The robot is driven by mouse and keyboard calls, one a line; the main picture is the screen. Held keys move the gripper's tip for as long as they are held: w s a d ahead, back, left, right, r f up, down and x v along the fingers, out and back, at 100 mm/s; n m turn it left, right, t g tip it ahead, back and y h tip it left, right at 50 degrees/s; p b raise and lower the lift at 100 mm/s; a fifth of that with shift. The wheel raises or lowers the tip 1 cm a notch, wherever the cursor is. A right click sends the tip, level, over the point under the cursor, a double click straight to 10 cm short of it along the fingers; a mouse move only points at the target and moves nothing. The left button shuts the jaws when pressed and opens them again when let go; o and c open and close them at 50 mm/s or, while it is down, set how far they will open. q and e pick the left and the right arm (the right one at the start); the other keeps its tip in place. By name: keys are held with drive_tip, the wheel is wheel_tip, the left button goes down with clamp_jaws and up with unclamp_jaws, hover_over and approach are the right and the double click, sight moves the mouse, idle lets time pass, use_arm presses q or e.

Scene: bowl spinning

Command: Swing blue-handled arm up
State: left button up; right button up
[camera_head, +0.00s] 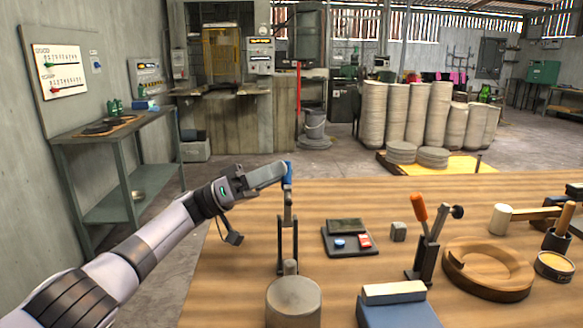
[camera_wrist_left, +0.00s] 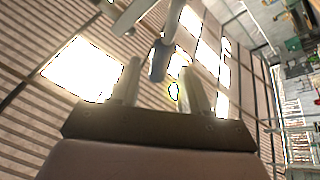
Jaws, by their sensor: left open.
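The blue-handled arm has a blue handle (camera_head: 289,172) on a grey lever (camera_head: 288,207), which stands upright on a dark forked stand (camera_head: 288,245) on the wooden table. My left gripper (camera_head: 283,171) is at the handle and covers part of it from the left. In the left wrist view, the open fingers (camera_wrist_left: 160,68) have a dark blue-grey piece (camera_wrist_left: 159,60), apparently the handle, between them. A gap shows on both sides of it. Pale metal parts (camera_wrist_left: 134,14) show above. My right gripper is not in view.
A grey cylinder (camera_head: 293,303) stands in front of the stand. A panel with blue and red buttons (camera_head: 350,241) lies to its right. The table's far left is bare.

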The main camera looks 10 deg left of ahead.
use_arm(q)
drive_tip(key=v, duration=0.3)
drive_tip(key=shift+s, duration=0.1)
idle(0.6)
